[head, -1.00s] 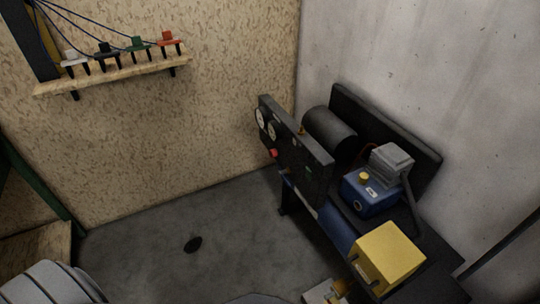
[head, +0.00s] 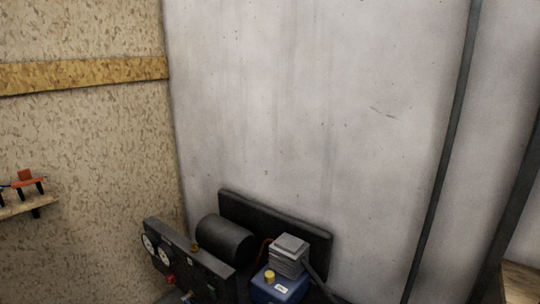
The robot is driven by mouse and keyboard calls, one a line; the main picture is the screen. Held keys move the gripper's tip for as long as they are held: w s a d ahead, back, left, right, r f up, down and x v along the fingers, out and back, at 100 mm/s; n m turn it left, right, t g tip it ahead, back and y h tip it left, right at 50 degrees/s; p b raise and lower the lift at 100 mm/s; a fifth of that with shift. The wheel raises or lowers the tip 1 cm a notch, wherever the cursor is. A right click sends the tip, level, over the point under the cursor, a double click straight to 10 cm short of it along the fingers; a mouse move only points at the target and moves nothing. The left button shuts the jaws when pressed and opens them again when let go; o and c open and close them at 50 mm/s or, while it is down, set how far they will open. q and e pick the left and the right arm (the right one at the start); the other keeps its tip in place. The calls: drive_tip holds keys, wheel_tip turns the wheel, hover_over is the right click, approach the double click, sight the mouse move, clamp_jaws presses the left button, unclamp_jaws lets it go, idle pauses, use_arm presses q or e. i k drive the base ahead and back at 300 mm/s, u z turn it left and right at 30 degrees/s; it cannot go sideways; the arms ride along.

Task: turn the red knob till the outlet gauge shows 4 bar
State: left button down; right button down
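The red knob (head: 171,279) sits on the front of a dark panel (head: 205,270) at the lower left of the head view. Two round white gauges (head: 156,250) are on the same panel, left of and above the knob. They are seen at a slant and too small to read, and I cannot tell which is the outlet gauge. The panel's lower part runs to the bottom edge of the picture. Neither of my grippers is in view.
Behind the panel are a dark cylinder (head: 226,238) and a black backboard (head: 275,228). A blue unit (head: 280,288) with a grey finned block (head: 289,253) stands right of it. A shelf (head: 28,206) with a red item (head: 27,177) is on the left wall.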

sight(170, 278)
drive_tip(key=u, duration=0.85)
drive_tip(key=k, duration=1.1)
drive_tip(key=u, duration=0.9)
drive_tip(key=i, duration=1.35)
drive_tip(key=z, duration=1.6)
drive_tip(key=i, duration=0.7)
drive_tip(key=z, duration=0.8)
